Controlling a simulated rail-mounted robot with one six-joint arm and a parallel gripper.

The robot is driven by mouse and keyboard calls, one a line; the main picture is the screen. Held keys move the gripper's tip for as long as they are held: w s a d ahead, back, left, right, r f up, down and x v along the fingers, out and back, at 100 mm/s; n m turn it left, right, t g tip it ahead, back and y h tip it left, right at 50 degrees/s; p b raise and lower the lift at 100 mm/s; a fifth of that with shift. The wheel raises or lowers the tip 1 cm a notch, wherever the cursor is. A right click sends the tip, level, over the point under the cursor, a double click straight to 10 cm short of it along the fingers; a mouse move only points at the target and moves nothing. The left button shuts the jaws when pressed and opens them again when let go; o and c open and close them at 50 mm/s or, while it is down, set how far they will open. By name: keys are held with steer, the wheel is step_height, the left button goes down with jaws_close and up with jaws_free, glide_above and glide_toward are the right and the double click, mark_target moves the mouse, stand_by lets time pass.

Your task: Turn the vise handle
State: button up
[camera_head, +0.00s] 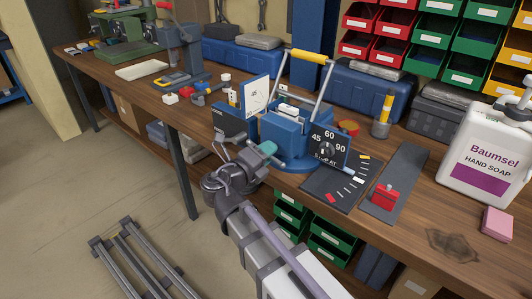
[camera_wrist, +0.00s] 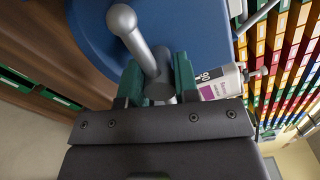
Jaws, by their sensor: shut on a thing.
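The blue vise (camera_head: 283,133) stands on a round blue base at the bench's front edge. Its grey vise handle (camera_wrist: 140,45) is a bar with a ball end, running into a round grey hub. My gripper (camera_head: 267,154) is at the vise's front left, its green fingers pointing at it. In the wrist view my gripper (camera_wrist: 157,78) is shut on the handle near the hub, one finger on each side. In the head view my gripper hides most of the handle. A dark sign (camera_head: 328,145) reads 45, 60, 90 and "STOP AT".
A yellow-topped lever frame (camera_head: 309,56) rises above the vise. A dark scale plate (camera_head: 336,180) and a red block (camera_head: 385,197) lie to its right, with a soap bottle (camera_head: 488,155) beyond. Small tools and a drill press (camera_head: 180,50) stand left.

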steer(key=shift+n, duration=0.6)
steer(key=o, duration=0.9)
steer(key=shift+d, duration=0.1)
steer(key=v, duration=1)
steer(key=shift+s+a, duration=0.25)
